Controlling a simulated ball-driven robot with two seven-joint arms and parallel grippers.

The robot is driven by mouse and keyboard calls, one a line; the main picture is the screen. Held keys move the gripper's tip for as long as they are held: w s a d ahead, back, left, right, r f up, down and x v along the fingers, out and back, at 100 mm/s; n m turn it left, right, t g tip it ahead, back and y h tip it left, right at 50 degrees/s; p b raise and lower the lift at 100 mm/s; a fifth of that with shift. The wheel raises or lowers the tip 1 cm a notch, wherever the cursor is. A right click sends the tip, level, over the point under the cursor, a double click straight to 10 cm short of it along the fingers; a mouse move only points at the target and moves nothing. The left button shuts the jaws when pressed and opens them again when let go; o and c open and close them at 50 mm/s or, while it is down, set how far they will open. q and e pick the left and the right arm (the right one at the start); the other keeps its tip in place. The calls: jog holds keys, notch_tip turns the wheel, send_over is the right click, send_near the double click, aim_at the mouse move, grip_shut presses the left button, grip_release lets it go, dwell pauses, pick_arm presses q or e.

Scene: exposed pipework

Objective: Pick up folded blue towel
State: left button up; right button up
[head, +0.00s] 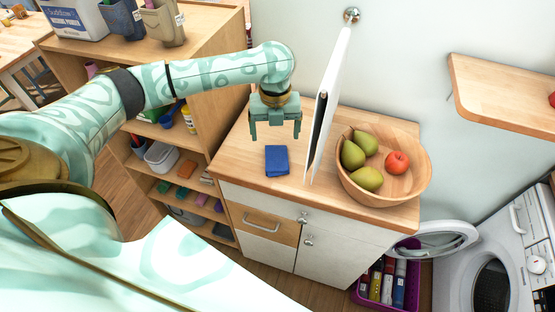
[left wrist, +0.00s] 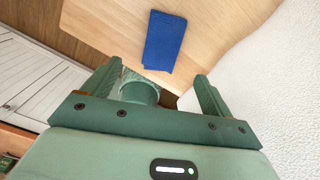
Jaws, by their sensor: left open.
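The folded blue towel (head: 277,160) lies flat on the wooden top of a small cabinet (head: 240,150), near its left part. In the left wrist view the towel (left wrist: 164,40) lies on the wood beyond my fingertips, apart from them. My left gripper (head: 275,136) is open and empty, pointing down above the cabinet top, just behind the towel in the head view. Its two fingers (left wrist: 158,80) are spread wide in the left wrist view. My right gripper is not in view.
A thin white upright panel (head: 328,100) stands close to the right of the towel. A wooden bowl (head: 405,187) with pears and a red fruit sits further right. A wooden shelf unit (head: 200,70) stands left, and a wall shelf (head: 500,95) juts out at right.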

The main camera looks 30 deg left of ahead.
pick_arm(q)
send_over(276, 157)
notch_tip(276, 157, down, 4)
jog(key=shift+a+f+b, duration=0.1)
jog(key=shift+f+b, duration=0.15)
jog(key=shift+b, duration=0.2)
notch_tip(276, 157, down, 6)
jog(key=shift+w+r+b, duration=0.15)
jog(key=shift+r+b, duration=0.1)
jog(key=shift+b, duration=0.55)
jog(key=c, duration=1.1)
jog(key=shift+c, duration=0.2)
jog(key=shift+r, duration=0.1)
